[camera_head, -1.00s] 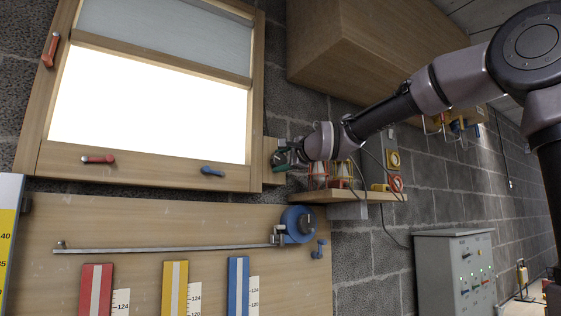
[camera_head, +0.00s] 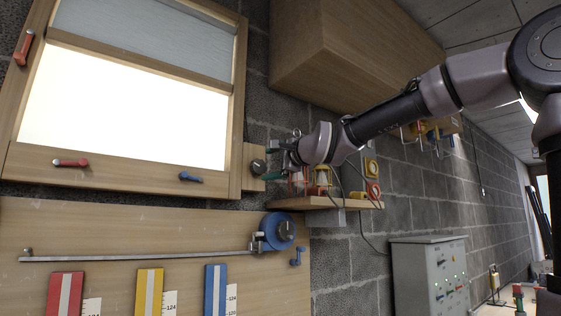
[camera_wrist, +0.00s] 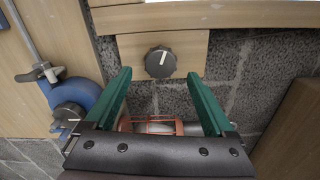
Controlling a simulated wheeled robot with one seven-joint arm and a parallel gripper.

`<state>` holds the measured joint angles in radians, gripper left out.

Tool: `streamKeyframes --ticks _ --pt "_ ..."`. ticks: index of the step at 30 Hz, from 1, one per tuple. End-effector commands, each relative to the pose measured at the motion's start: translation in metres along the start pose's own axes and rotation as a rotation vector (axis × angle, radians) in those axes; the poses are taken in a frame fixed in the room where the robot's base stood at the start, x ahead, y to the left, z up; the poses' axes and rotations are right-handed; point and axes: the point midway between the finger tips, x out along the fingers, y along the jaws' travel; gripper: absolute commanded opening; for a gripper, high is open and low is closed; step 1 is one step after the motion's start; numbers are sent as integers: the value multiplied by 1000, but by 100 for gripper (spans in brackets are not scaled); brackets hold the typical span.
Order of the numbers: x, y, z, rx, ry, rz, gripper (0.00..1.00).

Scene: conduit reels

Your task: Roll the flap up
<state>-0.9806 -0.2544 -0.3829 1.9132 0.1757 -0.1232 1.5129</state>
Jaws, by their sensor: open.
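A grey translucent flap (camera_head: 150,32) covers the upper part of the wood-framed window, and its lower edge is a wooden bar (camera_head: 140,62). The bright pane below it is uncovered. A dark round knob (camera_head: 258,167) sits on a wooden block (camera_head: 251,182) at the window's lower right. In the wrist view, the knob (camera_wrist: 160,62) has a white pointer mark, tilted slightly right of upright. My gripper (camera_head: 277,162) is open, with green fingers just right of the knob. In the wrist view, my gripper (camera_wrist: 158,76) has its fingertips on either side of the knob's lower part, seemingly without touching it.
A shelf (camera_head: 330,203) with small items lies below my gripper. A large wooden cabinet (camera_head: 350,60) hangs above. A blue reel (camera_head: 279,231) is on the board below.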

Motion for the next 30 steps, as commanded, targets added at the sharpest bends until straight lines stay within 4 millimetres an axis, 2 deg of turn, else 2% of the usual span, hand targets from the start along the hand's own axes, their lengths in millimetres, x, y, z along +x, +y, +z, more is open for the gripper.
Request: streamKeyframes --ticks 3,9,30 --pt "-26 -1 -1 2 2 -1 88" --pt "-49 0 0 0 0 1 88" --pt "-56 4 -4 -13 7 13 88"
